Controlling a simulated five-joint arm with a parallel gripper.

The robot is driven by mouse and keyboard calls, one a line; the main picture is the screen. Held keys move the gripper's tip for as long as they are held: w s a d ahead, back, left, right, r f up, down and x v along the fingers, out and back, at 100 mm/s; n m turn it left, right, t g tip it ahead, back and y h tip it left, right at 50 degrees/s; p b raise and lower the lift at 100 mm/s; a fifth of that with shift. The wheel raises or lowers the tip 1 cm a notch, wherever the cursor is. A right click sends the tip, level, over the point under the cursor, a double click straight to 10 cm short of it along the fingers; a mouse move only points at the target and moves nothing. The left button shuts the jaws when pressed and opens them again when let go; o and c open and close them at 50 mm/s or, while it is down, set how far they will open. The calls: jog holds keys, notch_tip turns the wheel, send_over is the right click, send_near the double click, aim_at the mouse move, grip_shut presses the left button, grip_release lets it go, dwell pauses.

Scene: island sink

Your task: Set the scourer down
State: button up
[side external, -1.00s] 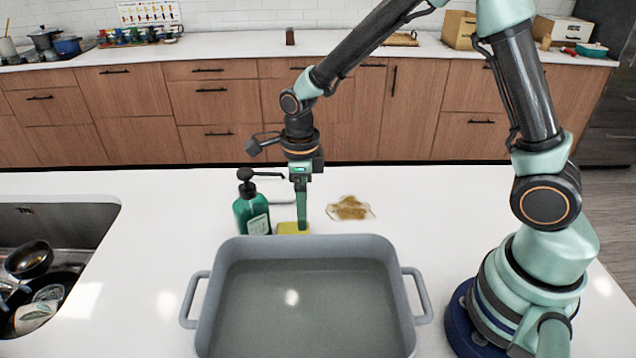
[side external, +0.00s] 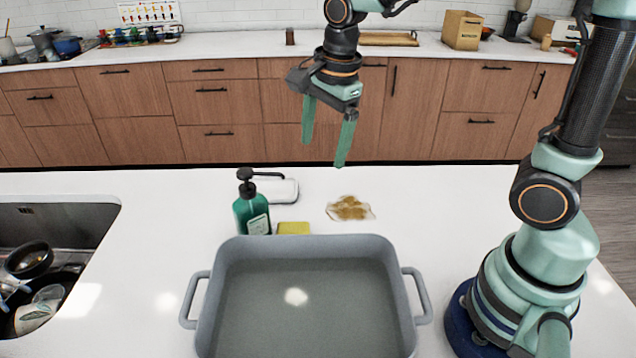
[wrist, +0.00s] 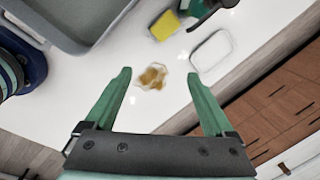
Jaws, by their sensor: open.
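The yellow scourer (side external: 293,228) lies on the white counter, just behind the far rim of the grey basin and to the right of the green soap bottle. It also shows in the wrist view (wrist: 165,25), near the top. My gripper (side external: 324,150) is open and empty, raised well above the counter and apart from the scourer. In the wrist view its two fingers (wrist: 158,80) stand wide apart with nothing between them except the counter far below.
The grey basin (side external: 222,290) holds water. The green pump bottle (side external: 251,212) stands beside the scourer, with a white dish (side external: 280,190) behind. A brown stain (side external: 350,208) lies to the right. A sink (side external: 60,222) is at left. Counter right of the stain is clear.

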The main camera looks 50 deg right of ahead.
jog(key=s+d+r+n+t, duration=0.3)
jog(key=s+n, duration=0.4)
jog(key=n, duration=1.1)
jog(key=shift+s+d+r+t, duration=0.4)
jog(key=shift+d, duration=0.25)
